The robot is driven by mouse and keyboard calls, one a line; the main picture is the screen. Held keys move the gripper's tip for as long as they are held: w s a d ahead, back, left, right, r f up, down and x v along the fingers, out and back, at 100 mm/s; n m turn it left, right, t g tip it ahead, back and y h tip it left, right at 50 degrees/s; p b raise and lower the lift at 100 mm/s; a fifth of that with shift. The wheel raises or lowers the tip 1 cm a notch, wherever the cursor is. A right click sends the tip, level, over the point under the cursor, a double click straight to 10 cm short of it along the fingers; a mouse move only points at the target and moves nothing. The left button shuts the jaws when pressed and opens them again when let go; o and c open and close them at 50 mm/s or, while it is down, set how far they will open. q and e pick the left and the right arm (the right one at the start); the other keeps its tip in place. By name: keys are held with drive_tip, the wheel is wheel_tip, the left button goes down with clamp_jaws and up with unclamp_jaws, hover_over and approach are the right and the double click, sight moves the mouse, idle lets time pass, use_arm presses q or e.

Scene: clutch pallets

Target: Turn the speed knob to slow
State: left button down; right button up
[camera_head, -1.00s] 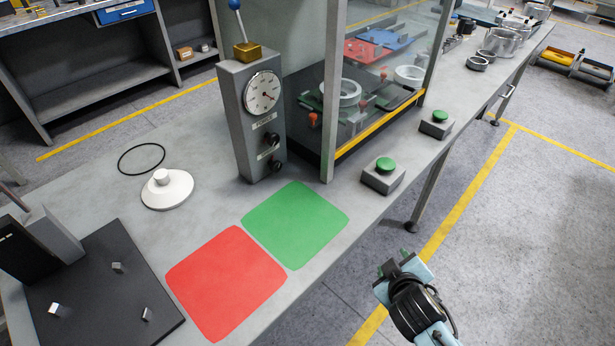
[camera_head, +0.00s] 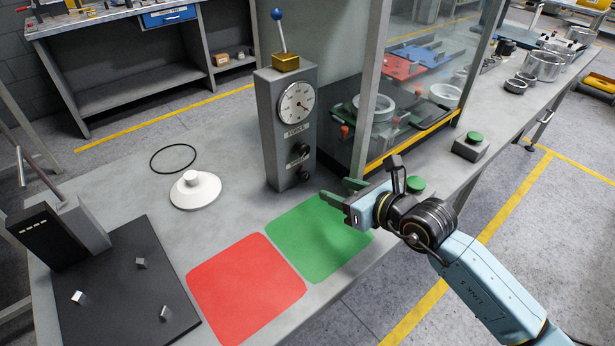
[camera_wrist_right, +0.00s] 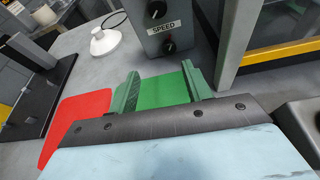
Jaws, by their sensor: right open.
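A grey control box (camera_head: 283,140) stands on the table with a round dial and a FORCE label. It has two black knobs on its front, an upper one (camera_head: 301,149) and a lower one (camera_head: 303,176). In the right wrist view, a SPEED label (camera_wrist_right: 165,28) sits between the upper knob (camera_wrist_right: 156,9) and the lower knob (camera_wrist_right: 169,46). I cannot read the knob setting. My right gripper (camera_head: 338,189) is open and empty, its green fingers pointing toward the box, apart from the knobs. The fingers (camera_wrist_right: 160,78) show over the green mat. My left gripper is out of view.
A blue-tipped lever (camera_head: 280,32) rises from the box. A clear-walled enclosure (camera_head: 410,150) with a grey post stands right beside it. Green (camera_head: 320,240) and red (camera_head: 245,285) mats lie in front. A green button (camera_head: 415,184) is close to my right arm. A white disc (camera_head: 195,192) lies left.

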sight(306, 177)
drive_tip(key=shift+w+d+f+h, duration=0.3)
drive_tip(key=shift+w+f+h, duration=0.1)
drive_tip(key=shift+w+f, duration=0.1)
drive_tip(key=b+x, duration=0.2)
drive_tip(key=x, duration=0.9)
drive_tip(key=shift+w+a+f, duration=0.15)
drive_tip(key=shift+a, duration=0.15)
drive_tip(key=shift+w+a+f, duration=0.1)
drive_tip(key=shift+w+a, duration=0.05)
drive_tip(key=shift+w, duration=0.1)
drive_tip(key=shift+w+a+f, duration=0.1)
drive_tip(key=shift+w+a, duration=0.05)
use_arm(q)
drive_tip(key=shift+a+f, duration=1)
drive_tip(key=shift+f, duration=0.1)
use_arm(e)
drive_tip(key=c, duration=0.9)
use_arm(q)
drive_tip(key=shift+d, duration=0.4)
use_arm(e)
drive_tip(key=shift+c, duration=0.2)
